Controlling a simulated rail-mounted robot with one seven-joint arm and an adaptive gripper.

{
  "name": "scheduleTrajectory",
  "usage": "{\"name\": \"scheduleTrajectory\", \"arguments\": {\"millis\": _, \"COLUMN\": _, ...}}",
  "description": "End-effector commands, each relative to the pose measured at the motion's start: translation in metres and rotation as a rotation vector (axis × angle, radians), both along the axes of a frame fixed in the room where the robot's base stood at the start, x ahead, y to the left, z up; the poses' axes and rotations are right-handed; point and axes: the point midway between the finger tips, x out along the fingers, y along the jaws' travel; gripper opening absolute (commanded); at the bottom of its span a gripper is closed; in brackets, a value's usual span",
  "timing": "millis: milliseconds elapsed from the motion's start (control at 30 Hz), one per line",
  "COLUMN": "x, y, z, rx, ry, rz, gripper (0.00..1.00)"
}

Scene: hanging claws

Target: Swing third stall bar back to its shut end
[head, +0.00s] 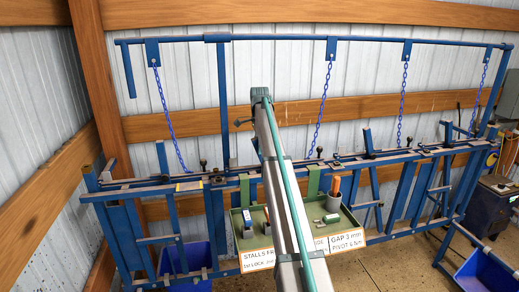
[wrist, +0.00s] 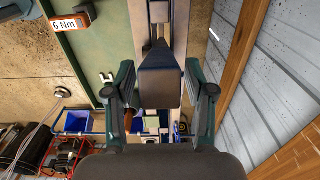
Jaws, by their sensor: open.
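A long blue stall frame (head: 135,190) runs along the wall, with a rail carrying several short black-knobbed levers. Upright blue bars stand on it at the left (head: 162,158), right of middle (head: 368,142) and right (head: 447,133). I cannot tell which is the third stall bar; my arm hides part of the frame's middle. In the wrist view my gripper (wrist: 160,75) is open, one finger on each side of a dark blue block (wrist: 160,85) in line with a grey rail (wrist: 160,14). I cannot tell whether they touch. In the head view the fingers are not clearly seen.
Blue chains (head: 322,105) hang from an overhead blue beam (head: 270,37). A green tray (head: 250,238) with small items and printed labels hangs on the frame's front. Blue bins stand lower left (head: 185,262) and lower right (head: 490,270). A dark cabinet (head: 490,205) is at right.

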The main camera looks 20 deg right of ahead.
Motion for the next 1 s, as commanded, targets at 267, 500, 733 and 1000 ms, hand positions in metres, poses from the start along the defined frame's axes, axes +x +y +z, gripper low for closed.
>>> {"name": "scheduleTrajectory", "arguments": {"millis": 267, "x": 0.000, "y": 0.000, "z": -0.021, "rx": 0.000, "ry": 0.000, "rz": 0.000, "gripper": 0.54}}
{"name": "scheduleTrajectory", "arguments": {"millis": 500, "x": 0.000, "y": 0.000, "z": -0.023, "rx": 0.000, "ry": 0.000, "rz": 0.000, "gripper": 0.54}}
{"name": "scheduleTrajectory", "arguments": {"millis": 733, "x": 0.000, "y": 0.000, "z": -0.022, "rx": 0.000, "ry": 0.000, "rz": 0.000, "gripper": 0.23}}
{"name": "scheduleTrajectory", "arguments": {"millis": 1000, "x": 0.000, "y": 0.000, "z": -0.022, "rx": 0.000, "ry": 0.000, "rz": 0.000, "gripper": 0.00}}
